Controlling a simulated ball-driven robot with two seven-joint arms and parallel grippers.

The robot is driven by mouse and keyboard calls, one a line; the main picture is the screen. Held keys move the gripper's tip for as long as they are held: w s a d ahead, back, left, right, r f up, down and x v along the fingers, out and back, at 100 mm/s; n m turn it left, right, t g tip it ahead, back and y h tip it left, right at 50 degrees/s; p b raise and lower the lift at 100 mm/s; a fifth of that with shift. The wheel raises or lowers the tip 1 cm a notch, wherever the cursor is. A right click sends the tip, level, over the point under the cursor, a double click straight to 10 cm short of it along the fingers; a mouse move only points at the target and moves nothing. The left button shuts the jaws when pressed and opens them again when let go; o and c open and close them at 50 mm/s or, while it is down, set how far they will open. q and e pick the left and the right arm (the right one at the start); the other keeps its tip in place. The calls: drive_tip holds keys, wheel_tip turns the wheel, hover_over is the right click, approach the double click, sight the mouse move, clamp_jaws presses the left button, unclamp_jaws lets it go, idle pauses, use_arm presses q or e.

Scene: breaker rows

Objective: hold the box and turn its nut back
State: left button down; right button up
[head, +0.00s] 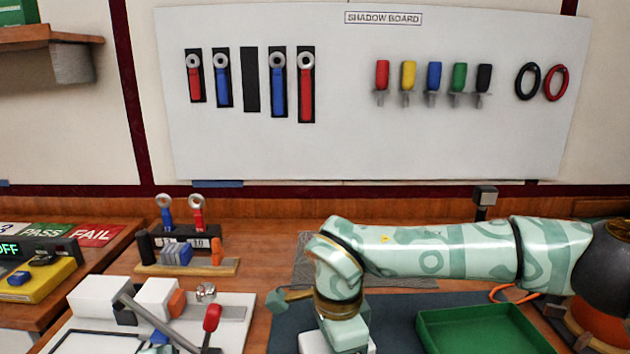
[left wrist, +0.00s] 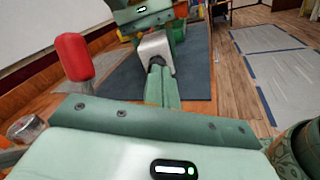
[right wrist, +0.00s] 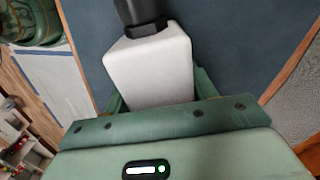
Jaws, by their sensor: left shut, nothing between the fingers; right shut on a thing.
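My right gripper (right wrist: 158,88) is shut on a pale box (right wrist: 150,65), with a green finger on either side. A black nut with a black cylinder above it (right wrist: 146,27) stands out from the box's end. In the head view the box (head: 310,343) shows at the bottom edge, partly hidden by my right gripper. In the left wrist view my left gripper (left wrist: 160,72) is shut and empty. Its tips point at the box (left wrist: 155,44) and sit by its dark nut (left wrist: 156,63). I cannot tell whether they touch it. The head view does not show my left gripper.
A red-handled lever (head: 212,318) and a small clear jar (head: 206,292) stand left of the box, close to my left gripper (left wrist: 75,57). A green tray (head: 480,330) lies right. A dark mat (head: 400,318) lies below. A tool stand (head: 185,255) is at the back.

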drive_tip(key=o, duration=1.5)
drive_tip(key=shift+r, duration=0.15)
